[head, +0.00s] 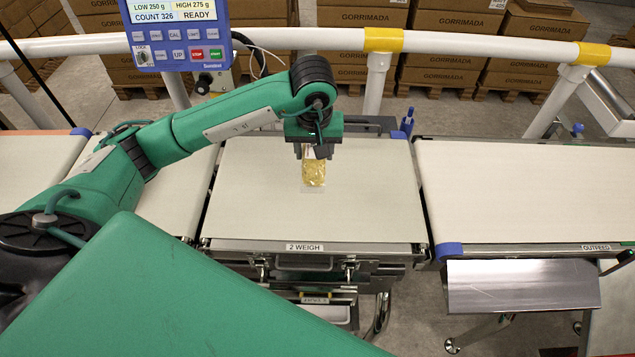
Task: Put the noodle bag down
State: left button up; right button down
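The noodle bag (314,173) is a small clear bag with yellow contents, seen in the head view over the middle of the belt marked "2 WEIGH" (250,200). My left gripper (315,152) points down at the bag's far end, with dark fingers around that end. The gripper hides the far end of the bag, so I cannot tell whether the fingers press on it. The clear near end of the bag shows against the belt; whether it rests on the belt or hangs just above it is unclear. My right gripper is not in view.
The outfeed belt (520,190) on the right is bare, with a gap before it. A control panel (180,35) reads "READY" at upper left. A white rail (470,46) runs behind the belts, with stacked cartons (350,75) beyond. The weigh belt around the bag is clear.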

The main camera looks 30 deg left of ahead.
pick_arm(q)
jog(key=p, duration=0.2)
send_over(315, 196)
notch_tip(315, 196, down, 10)
jog(key=shift+r, duration=0.2)
notch_tip(315, 196, down, 3)
jog(key=shift+f+p, duration=0.1)
jog(key=shift+p, duration=0.35)
jog(key=shift+f, duration=0.3)
jog(key=o, duration=1.2)
jog(key=shift+c, duration=0.2)
jog(key=shift+r, duration=0.2)
jog(key=r+b, duration=0.1)
jog(key=r, duration=0.2)
jog(key=s+r+b, duration=0.1)
jog(key=r, duration=0.3)
jog(key=r+b, duration=0.1)
jog(key=r, duration=0.2)
jog(key=shift+s+d+r+b, duration=0.15)
jog(key=shift+d+r+b, duration=0.2)
jog(key=shift+s+r, duration=0.15)
jog(key=shift+r, duration=0.35)
